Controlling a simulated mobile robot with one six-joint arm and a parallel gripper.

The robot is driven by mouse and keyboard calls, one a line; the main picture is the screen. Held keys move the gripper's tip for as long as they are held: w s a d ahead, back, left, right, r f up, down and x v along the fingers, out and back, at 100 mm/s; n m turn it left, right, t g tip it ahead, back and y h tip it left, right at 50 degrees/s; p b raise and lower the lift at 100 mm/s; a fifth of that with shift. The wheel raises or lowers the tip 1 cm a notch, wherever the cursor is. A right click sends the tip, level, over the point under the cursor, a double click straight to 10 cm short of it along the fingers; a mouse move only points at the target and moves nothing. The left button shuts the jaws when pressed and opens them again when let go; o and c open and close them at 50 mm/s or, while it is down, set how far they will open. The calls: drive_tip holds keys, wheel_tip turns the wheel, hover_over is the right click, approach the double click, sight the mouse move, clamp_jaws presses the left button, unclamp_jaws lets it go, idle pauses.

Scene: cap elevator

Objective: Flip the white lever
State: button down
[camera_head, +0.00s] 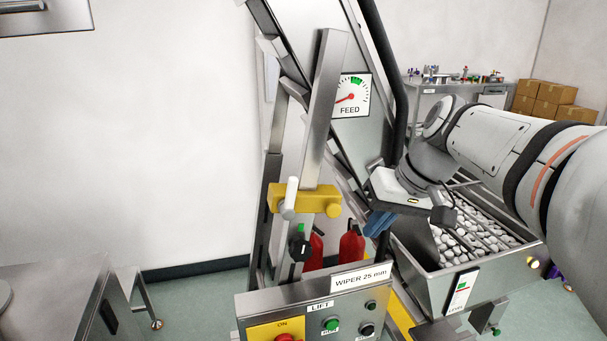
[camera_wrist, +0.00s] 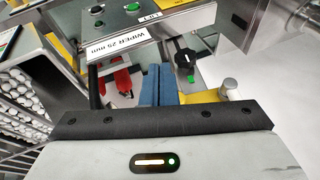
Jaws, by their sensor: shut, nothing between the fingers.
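The white lever (camera_head: 291,197) is a short white handle standing roughly upright at the left end of a yellow block (camera_head: 312,200) on the steel frame. In the wrist view the lever (camera_wrist: 230,89) shows to the right of my fingers, beside a yellow part. My gripper (camera_head: 376,224) has blue fingers and is to the right of the lever and slightly lower, apart from it. In the wrist view the fingers (camera_wrist: 158,84) are pressed together with nothing between them.
A control box (camera_head: 320,308) with buttons and a red knob stands below. A black knob (camera_head: 300,247) with a green part sits under the yellow block. Red bottle-like objects (camera_head: 351,246) are behind. A black tube (camera_head: 396,90) and a bin (camera_head: 447,282) of white caps are near my arm.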

drive_tip(key=w+r+n+y, duration=0.1)
drive_tip(key=w+r, duration=0.1)
drive_tip(key=r, duration=0.3)
drive_tip(key=w+a+r+n+y, duration=0.1)
drive_tip(key=w+r+y, duration=0.1)
drive_tip(key=r, duration=0.3)
drive_tip(key=shift+w+r+n+p, duration=0.3)
drive_tip(key=shift+w+p, duration=0.1)
drive_tip(key=shift+w, duration=0.4)
drive_tip(key=shift+a, duration=0.1)
drive_tip(key=p, duration=0.2)
approach(290, 198)
wheel_tip(290, 198, down, 5)
drive_tip(key=w+a, duration=0.2)
drive_tip(key=w, duration=0.1)
drive_tip(key=shift+f, duration=0.2)
